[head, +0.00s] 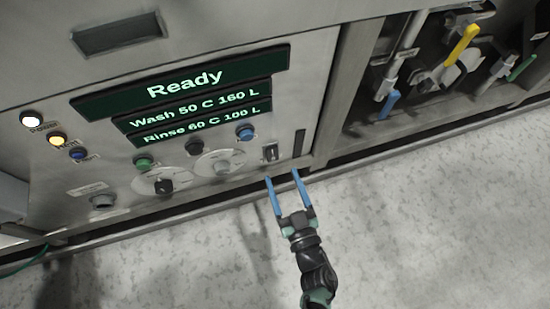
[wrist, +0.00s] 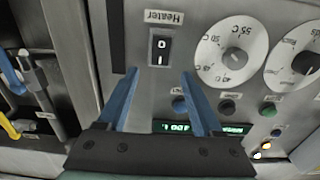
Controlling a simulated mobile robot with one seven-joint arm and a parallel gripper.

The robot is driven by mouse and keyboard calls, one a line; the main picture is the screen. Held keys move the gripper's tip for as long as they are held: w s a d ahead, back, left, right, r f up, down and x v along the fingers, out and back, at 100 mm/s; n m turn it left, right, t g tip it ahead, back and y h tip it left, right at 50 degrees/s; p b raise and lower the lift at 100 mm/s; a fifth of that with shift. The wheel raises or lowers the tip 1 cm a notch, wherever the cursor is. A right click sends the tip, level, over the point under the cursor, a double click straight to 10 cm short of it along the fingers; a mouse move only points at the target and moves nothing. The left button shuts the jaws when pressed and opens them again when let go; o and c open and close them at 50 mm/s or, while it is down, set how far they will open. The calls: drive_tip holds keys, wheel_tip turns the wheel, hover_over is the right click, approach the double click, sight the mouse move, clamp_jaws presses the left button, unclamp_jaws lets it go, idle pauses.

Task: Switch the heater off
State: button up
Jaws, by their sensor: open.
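The heater switch (wrist: 159,48) is a black rocker marked 0 and 1, beside a label reading Heater (wrist: 163,17) in the wrist view. It also shows at the right of the control panel (head: 270,152) in the head view. I cannot tell which side of the rocker is pressed in. My gripper (head: 282,176) is open and empty, with blue fingers pointing at the panel near the switch. In the wrist view the fingertips (wrist: 160,73) lie to either side of the switch's lower end, apparently short of the panel. A yellow lamp (head: 57,139) is lit.
The display (head: 184,84) reads Ready, Wash 50 C 160 L and Rinse 60 C 100 L. Dials (head: 219,162) and round buttons (head: 245,133) lie left of the switch. An open bay with pipes and a yellow-handled valve (head: 461,46) is at right. The floor below is clear.

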sight(272, 153)
drive_tip(key=b+x, duration=0.1)
drive_tip(key=x, duration=0.5)
drive_tip(key=shift+w+a+b, duration=0.1)
drive_tip(key=shift+w+b, duration=0.1)
drive_tip(key=shift+b, duration=0.2)
clamp_jaws()
